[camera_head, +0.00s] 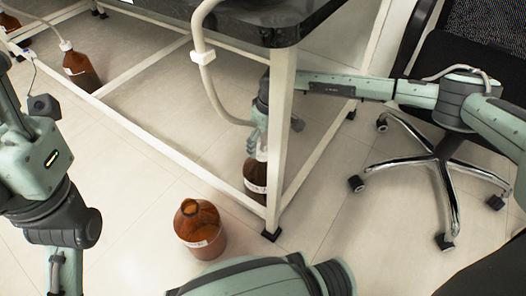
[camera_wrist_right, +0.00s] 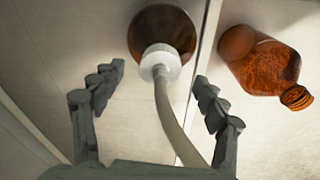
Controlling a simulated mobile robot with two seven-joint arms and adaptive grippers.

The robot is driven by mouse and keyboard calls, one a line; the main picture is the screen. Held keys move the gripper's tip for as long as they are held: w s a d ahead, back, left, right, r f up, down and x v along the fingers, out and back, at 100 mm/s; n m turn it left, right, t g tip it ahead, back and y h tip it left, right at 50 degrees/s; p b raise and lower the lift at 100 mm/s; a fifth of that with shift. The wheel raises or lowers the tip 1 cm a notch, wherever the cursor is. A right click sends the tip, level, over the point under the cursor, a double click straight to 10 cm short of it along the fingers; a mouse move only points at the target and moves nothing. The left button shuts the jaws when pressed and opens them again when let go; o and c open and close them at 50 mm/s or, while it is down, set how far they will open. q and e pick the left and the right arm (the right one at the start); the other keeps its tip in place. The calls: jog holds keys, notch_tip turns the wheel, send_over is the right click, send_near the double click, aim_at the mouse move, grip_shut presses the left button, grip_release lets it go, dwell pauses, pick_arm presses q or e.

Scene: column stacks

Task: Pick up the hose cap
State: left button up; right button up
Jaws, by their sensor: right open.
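The hose cap is a white cap (camera_wrist_right: 160,62) with a pale hose, seated on the neck of a brown bottle (camera_wrist_right: 163,30) in the right wrist view. In the head view this bottle (camera_head: 256,175) stands on the floor under the table, partly hidden by a white table leg. My right gripper (camera_wrist_right: 150,88) is open and empty, with its fingers on either side of the hose and cap, apart from both. In the head view my right gripper (camera_head: 258,125) reaches behind the table leg, just above the bottle. My left arm is at the left edge; its gripper does not show.
An open brown bottle (camera_head: 201,230) stands on the floor in front of the table frame (camera_head: 165,150). Another brown bottle (camera_head: 82,70) with a hose stands at the far left. A chair base (camera_head: 440,165) is at the right. The floor between is clear.

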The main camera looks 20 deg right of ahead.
notch_tip(320, 180, down, 3)
jog(key=shift+w+a+r, duration=0.1)
jog(key=shift+w+r, duration=0.05)
jog(key=shift+r, duration=0.05)
jog(key=shift+c, duration=0.5)
jog(key=c, duration=1.1)
jog(key=shift+r, duration=0.2)
notch_tip(320, 180, up, 4)
jog(key=shift+r+p, duration=0.15)
jog(key=shift+p, duration=0.45)
jog(key=w+a+r, duration=0.2)
jog(key=w, duration=0.1)
jog(key=w+a+r, duration=0.2)
jog(key=w, duration=0.1)
jog(key=w+a+r, duration=0.1)
jog(key=w+r, duration=0.1)
jog(key=w, duration=0.2)
jog(key=shift+a+r, duration=0.2)
jog(key=shift+a, duration=0.2)
jog(key=shift+d, duration=0.1)
